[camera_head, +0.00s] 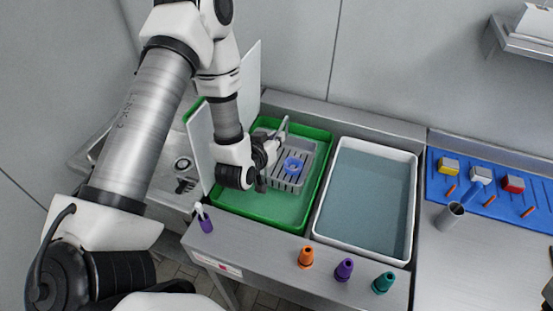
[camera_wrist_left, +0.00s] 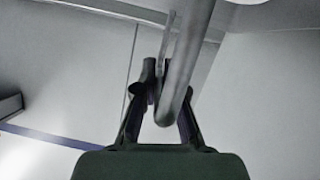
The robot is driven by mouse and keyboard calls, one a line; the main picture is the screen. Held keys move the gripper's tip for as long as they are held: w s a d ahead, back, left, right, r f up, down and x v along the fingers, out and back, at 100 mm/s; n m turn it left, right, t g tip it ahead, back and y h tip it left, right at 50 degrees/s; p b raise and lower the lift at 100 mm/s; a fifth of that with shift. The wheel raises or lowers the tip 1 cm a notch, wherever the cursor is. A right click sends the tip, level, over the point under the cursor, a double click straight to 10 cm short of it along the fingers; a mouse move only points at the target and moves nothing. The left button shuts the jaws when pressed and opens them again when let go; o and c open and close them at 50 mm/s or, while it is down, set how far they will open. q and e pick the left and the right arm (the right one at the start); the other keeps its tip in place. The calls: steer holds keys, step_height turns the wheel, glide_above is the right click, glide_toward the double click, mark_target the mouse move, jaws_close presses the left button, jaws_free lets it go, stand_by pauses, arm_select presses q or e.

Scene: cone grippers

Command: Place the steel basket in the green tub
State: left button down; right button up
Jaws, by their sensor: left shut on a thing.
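The green tub (camera_head: 247,208) is set in the counter and has a greenish floor. In the left wrist view the fingers (camera_wrist_left: 162,108) close around the bent steel bar of the handle (camera_wrist_left: 181,75). My right gripper is not in view.
A white tub (camera_head: 317,222) with a grey-blue floor is right of the green one. Orange (camera_head: 305,257), purple (camera_head: 344,269) and teal (camera_head: 383,282) cones stand on the front ledge. A blue mat (camera_head: 436,185) with blocks and a steel cup (camera_head: 449,216) are at the right.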

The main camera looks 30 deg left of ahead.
arm_select(q)
steer(key=p, duration=0.1)
glide_above(276, 167)
step_height(276, 167, down, 6)
steer(key=shift+f+b, duration=0.65)
steer(key=c, duration=1.3)
jaws_free()
steer(key=shift+s, duration=0.1)
steer(key=shift+o, duration=0.3)
steer(key=shift+r, duration=0.1)
steer(key=shift+r+p, duration=0.55)
steer(key=shift+p, duration=0.05)
steer(key=p+v, duration=0.2)
steer(key=v, duration=1)
